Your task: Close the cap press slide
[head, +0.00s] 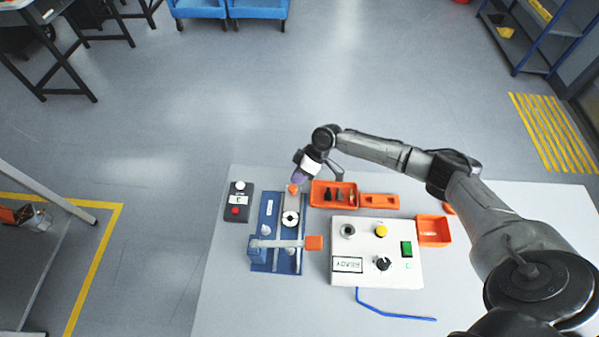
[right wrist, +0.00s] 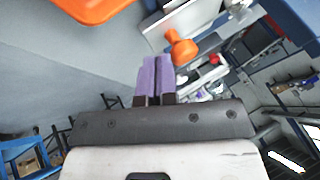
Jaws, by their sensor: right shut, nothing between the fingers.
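The cap press (head: 266,212) is a blue fixture on the white table in the head view. Its grey slide plate (head: 293,201) extends to the far end and carries an orange knob (head: 293,188). A round white piece with a dark centre (head: 291,218) sits nearer on the fixture. My right gripper (head: 297,180) is shut and empty, its purple fingers right by the knob on the far side. In the right wrist view the closed fingers (right wrist: 154,75) point toward the orange knob (right wrist: 183,48), just beyond their tips; contact is unclear. My left gripper is out of view.
A grey crossbar with an orange end (head: 314,243) spans the near part of the press. A button box (head: 238,203) stands to the left. Orange trays (head: 335,205) and a white control panel (head: 375,275) are to the right. Bare table lies at the near left.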

